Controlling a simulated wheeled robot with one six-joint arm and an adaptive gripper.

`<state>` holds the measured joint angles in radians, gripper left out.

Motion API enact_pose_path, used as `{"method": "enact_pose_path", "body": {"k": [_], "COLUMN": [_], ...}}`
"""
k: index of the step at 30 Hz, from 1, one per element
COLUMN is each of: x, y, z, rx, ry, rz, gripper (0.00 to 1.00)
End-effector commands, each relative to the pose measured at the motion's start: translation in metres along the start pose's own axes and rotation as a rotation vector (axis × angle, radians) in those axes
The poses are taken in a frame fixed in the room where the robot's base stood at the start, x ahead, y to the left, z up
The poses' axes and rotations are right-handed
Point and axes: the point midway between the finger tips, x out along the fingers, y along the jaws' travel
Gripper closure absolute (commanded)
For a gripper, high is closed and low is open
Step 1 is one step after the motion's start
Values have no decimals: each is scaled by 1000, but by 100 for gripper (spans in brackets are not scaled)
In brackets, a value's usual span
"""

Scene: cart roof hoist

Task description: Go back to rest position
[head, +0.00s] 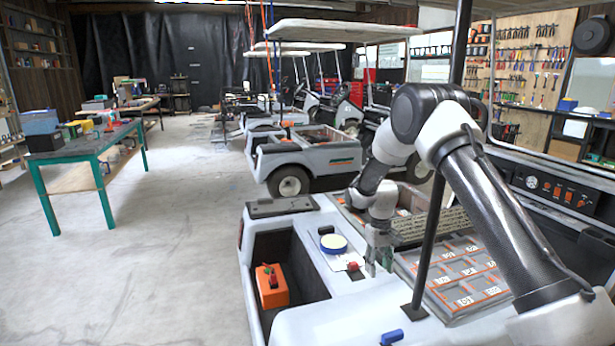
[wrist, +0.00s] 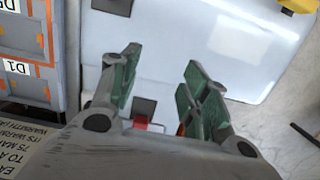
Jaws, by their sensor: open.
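My gripper (head: 377,262) hangs above the light grey cart top in the head view, pointing down, beside the compartment tray. In the wrist view its two green-padded fingers (wrist: 162,92) stand apart with nothing held between them. A small red object (head: 352,266) lies on the cart top just left of the gripper. A red patch (wrist: 141,122) also shows by the left finger in the wrist view, partly hidden. My arm arches from the lower right over the cart.
A black upright post (head: 432,225) stands on the cart close to my arm. The labelled compartment tray (head: 416,275) lies right of the gripper. Open floor lies left.

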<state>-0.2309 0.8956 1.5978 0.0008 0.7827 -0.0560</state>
Motion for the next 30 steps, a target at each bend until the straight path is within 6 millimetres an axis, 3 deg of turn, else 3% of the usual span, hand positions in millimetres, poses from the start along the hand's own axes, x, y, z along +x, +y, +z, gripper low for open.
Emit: {"method": "enact_pose_path", "body": {"k": [5, 14, 17, 24, 30], "x": [-20, -90, -124, -201, -237], "y": [0, 7, 10, 17, 17], "z": [43, 118, 155, 265, 351], "rx": [15, 57, 78, 141, 192], "ry": [-53, -70, -55, 28, 139], "rz": [-3, -8, -9, -11, -6], "gripper": [54, 54, 54, 54, 54]}}
